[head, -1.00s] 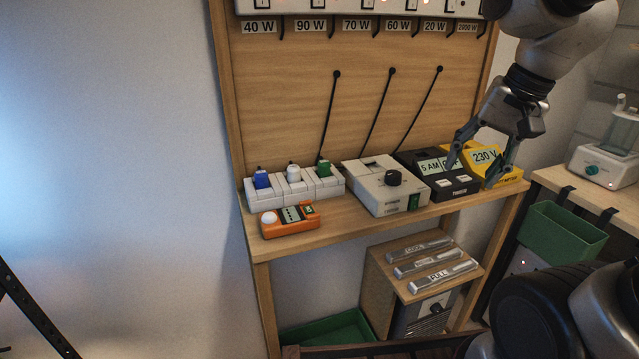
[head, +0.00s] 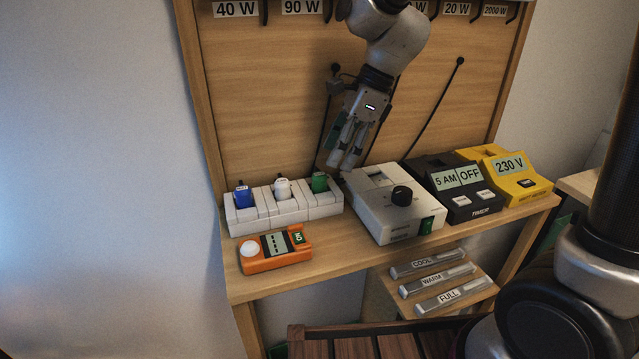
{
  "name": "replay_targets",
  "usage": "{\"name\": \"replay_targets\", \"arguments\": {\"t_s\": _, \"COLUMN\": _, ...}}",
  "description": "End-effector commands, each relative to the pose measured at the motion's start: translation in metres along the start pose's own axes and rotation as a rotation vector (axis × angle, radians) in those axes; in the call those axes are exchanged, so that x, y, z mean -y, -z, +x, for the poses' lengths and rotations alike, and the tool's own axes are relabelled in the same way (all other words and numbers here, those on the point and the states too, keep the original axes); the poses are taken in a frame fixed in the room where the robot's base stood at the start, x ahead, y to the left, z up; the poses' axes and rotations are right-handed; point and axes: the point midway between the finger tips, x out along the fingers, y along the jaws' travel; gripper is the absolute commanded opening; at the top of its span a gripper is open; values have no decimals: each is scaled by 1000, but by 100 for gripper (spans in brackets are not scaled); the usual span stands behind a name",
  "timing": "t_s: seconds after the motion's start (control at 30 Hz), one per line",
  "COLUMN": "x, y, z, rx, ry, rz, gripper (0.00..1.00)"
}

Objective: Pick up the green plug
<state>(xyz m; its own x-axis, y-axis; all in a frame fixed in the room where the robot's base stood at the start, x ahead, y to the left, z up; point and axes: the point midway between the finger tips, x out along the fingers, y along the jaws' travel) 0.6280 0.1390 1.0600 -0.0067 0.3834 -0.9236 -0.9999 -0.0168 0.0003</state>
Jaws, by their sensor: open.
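The green plug (head: 319,182) stands upright in the right-hand socket of a white power strip (head: 247,227) on the wooden shelf. A white plug (head: 282,189) and a blue plug (head: 243,196) stand in the sockets to its left. My gripper (head: 343,166) is open and empty, pointing down. In the picture it is just right of the green plug and a little above it, near the white box's left end. I cannot tell the exact depth gap between them.
An orange meter (head: 275,250) lies in front of the strip. A white box with a black knob (head: 395,208), a black timer (head: 456,188) and a yellow 230 V meter (head: 507,175) stand to the right. Black cords run up the wooden back panel (head: 265,100).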

Motion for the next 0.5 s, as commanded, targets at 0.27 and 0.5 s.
{"name": "replay_targets", "arguments": {"t_s": 0.27, "x": -1, "y": -18, "z": 15, "rx": -2, "ry": -4, "rz": -1, "gripper": 54}}
{"name": "replay_targets", "arguments": {"t_s": 0.5, "x": -1, "y": -17, "z": 52, "rx": -2, "ry": -3, "rz": -1, "gripper": 54}}
